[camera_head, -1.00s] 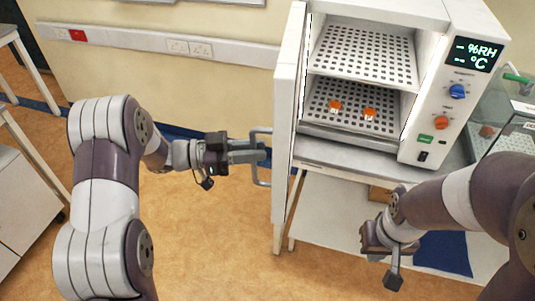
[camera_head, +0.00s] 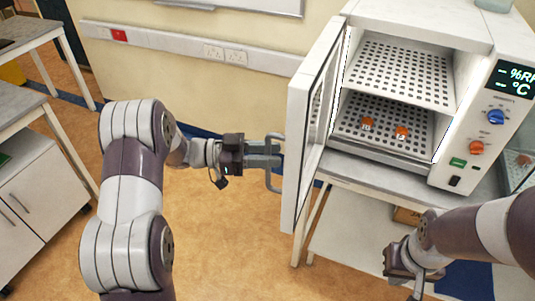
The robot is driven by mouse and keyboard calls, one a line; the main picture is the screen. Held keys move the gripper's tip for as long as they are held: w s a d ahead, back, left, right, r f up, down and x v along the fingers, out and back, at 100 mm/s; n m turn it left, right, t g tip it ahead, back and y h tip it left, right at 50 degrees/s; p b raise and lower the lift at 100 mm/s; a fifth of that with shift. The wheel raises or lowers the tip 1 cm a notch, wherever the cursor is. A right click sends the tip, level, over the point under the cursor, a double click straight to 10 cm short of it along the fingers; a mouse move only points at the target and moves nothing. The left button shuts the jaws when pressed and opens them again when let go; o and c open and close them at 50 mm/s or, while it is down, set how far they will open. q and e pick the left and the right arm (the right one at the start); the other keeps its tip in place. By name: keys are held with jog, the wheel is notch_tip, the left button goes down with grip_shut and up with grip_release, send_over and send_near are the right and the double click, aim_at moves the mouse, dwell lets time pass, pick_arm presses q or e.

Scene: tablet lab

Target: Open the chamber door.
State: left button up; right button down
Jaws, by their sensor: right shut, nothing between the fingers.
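The chamber (camera_head: 402,165) stands at the right with its door (camera_head: 310,125) swung open to the left. The door's inner face and window show, and the inside is in plain view. My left gripper (camera_head: 270,154) is at the door handle (camera_head: 271,184), on the door's outer side, with its fingers closed about the bar. The exact contact is small in the picture. My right gripper (camera_head: 412,284) is shut and empty, low in front of the chamber and apart from it.
Two perforated shelves are inside; orange-topped items (camera_head: 402,132) sit on the lower shelf (camera_head: 360,137). A control panel (camera_head: 492,120) is at the right. A white cabinet (camera_head: 45,200) stands at the left. The floor (camera_head: 225,255) between cabinet and chamber is clear.

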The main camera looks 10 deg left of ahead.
pick_arm(q)
jog(key=shift+a+f, duration=0.1)
jog(key=b+v, duration=0.4)
jog(key=v, duration=0.8)
jog(key=shift+a, duration=0.25)
